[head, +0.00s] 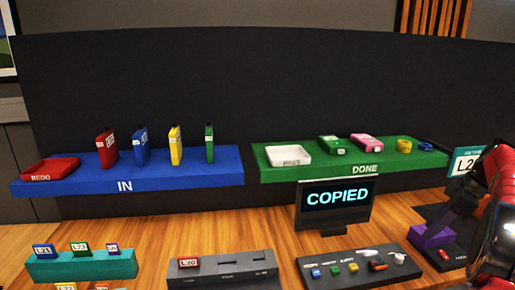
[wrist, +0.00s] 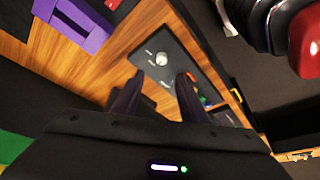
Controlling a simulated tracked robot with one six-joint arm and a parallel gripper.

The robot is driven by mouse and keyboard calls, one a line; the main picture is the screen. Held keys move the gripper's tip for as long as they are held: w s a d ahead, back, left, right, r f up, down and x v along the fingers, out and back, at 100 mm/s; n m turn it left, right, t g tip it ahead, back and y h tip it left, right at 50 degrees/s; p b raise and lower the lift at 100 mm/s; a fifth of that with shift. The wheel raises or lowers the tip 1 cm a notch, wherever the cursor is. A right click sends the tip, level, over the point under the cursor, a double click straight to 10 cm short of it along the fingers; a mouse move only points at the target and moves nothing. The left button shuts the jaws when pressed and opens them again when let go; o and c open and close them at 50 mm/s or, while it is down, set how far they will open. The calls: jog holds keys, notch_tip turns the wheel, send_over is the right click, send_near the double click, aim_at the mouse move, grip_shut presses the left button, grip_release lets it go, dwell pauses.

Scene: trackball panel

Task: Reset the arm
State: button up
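In the head view, part of my red and black arm (head: 500,185) stands at the right edge, partly cut off. I cannot make out my gripper's fingers there. In the wrist view, my gripper (wrist: 159,76) has its two dark fingers apart, with nothing seen between them. Beyond the fingertips is the dark trackball panel (wrist: 183,58) with a white ball. The same panel (head: 345,280) shows in the head view with blue, green and yellow buttons, other controls and a white ball (head: 398,258). A screen (head: 336,206) behind it reads COPIED.
A blue IN shelf (head: 190,180) holds upright cartridges and a red REDO tray (head: 50,169). A green DONE shelf (head: 400,162) holds a white tray, two cartridges and two small rings. A teal rack (head: 80,268), a black slotted unit (head: 225,279) and a purple bracket (head: 432,237) stand on the desk.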

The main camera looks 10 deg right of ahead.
jog(key=s+a+f+m+g+h, duration=0.15)
jog(key=s+a+f+m, duration=0.35)
jog(key=m, duration=0.5)
jog(key=s+a+r+t, duration=0.1)
jog(key=s+a, duration=0.4)
jog(key=a, duration=0.7)
jog(key=s+a+r+n+t+h, duration=0.1)
jog(key=s+a, duration=0.4)
jog(key=a, duration=0.7)
jog(key=s+a+r+t, duration=0.2)
jog(key=s+a, duration=0.4)
jog(key=a, duration=0.6)
jog(key=shift+a+h, duration=0.25)
jog(key=shift+h, duration=0.1)
jog(key=shift+d, duration=0.1)
